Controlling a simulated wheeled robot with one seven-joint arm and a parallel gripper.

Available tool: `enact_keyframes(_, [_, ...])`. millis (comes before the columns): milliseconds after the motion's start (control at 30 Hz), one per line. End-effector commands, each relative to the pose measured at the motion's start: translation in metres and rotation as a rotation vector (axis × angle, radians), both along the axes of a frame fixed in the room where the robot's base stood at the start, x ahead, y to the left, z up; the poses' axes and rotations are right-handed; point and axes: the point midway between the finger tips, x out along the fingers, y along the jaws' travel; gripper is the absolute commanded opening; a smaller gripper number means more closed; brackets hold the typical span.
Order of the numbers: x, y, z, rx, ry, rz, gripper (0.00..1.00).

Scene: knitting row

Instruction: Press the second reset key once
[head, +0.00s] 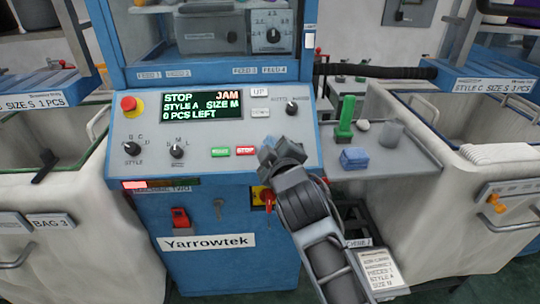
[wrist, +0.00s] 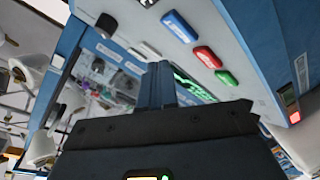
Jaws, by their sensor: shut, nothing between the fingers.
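The control panel (head: 212,112) of the blue machine carries a green key (head: 220,151) and a red key (head: 245,150). The wrist view shows a blue key (wrist: 180,26), a red key (wrist: 207,57) and a green key (wrist: 227,78) in one row. The blue key's label is too blurred to read, and my gripper hides that key in the head view. My gripper (head: 268,150) is shut and empty, just right of the red key. Its fingers (wrist: 159,84) also show in the wrist view. I cannot tell whether they touch the panel.
The screen (head: 201,107) reads STOP, JAM, STYLE A, SIZE M, 0 PCS LEFT. A red emergency button (head: 129,104) and dials (head: 132,149) sit at the left. A side shelf (head: 385,160) right of my gripper holds a green item and a blue block (head: 354,158). Bins flank the machine.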

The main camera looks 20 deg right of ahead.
Motion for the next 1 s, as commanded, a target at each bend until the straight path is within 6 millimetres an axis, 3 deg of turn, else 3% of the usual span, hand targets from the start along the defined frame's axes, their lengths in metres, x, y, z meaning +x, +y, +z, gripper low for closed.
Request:
enact_keyframes(200, [0.010,-0.004,-0.015,0.000,0.001,-0.001,0.00])
enact_keyframes(1000, [0.013,-0.004,-0.017,0.000,0.001,-0.001,0.00])
